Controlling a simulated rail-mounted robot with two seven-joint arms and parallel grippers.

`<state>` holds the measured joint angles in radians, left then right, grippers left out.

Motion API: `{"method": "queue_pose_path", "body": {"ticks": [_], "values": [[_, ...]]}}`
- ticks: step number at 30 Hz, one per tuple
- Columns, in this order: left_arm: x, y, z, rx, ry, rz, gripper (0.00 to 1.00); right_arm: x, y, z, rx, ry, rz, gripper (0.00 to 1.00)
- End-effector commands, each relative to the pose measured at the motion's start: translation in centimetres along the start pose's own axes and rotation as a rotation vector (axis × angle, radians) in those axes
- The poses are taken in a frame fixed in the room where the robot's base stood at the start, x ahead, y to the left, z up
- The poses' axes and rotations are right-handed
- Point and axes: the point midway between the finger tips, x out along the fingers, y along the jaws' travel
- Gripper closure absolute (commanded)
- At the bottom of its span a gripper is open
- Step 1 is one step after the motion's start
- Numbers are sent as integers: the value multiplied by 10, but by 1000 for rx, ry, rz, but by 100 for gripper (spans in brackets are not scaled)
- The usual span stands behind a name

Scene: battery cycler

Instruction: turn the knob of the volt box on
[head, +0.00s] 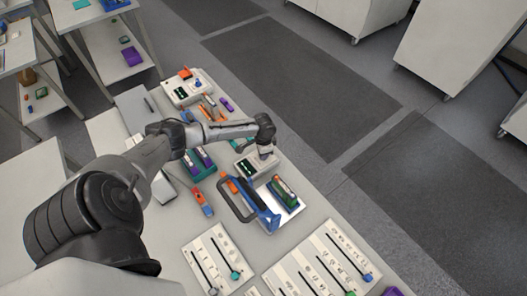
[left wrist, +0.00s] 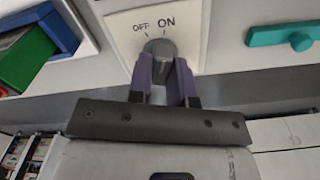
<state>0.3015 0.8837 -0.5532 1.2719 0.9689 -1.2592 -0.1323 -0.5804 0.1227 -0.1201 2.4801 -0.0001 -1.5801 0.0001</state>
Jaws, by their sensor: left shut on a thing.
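The volt box (head: 246,166) is a small white box with a dark green display, on the table below my left gripper (head: 266,154). In the left wrist view its white panel (left wrist: 118,38) carries the labels OFF and ON. The grey round knob (left wrist: 160,50) sits below these labels. The purple fingers of my left gripper (left wrist: 163,80) are shut on the knob, one on each side. The fingers hide part of the knob, and I cannot tell which label it points to. My right gripper is in neither view.
Another white box (head: 172,91) is at the back. Panels with cables (head: 202,252) lie nearer. The floor right of the table is clear.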

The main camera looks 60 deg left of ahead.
Motion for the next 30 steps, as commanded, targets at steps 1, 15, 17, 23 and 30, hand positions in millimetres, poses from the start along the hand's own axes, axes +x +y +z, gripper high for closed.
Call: {"method": "queue_pose_path", "body": {"ticks": [1, 15, 17, 23, 30], "values": [[0, 0, 0, 4, 0, 0, 100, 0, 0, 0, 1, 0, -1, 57], [0, 0, 0, 2, 1, 0, 55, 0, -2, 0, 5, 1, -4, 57], [0, 0, 0, 2, 1, 0, 55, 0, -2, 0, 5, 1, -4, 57], [-2, 0, 0, 1, 1, -1, 55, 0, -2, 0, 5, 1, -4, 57], [-31, -1, -1, 3, 4, -3, 55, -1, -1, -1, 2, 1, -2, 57]]}}
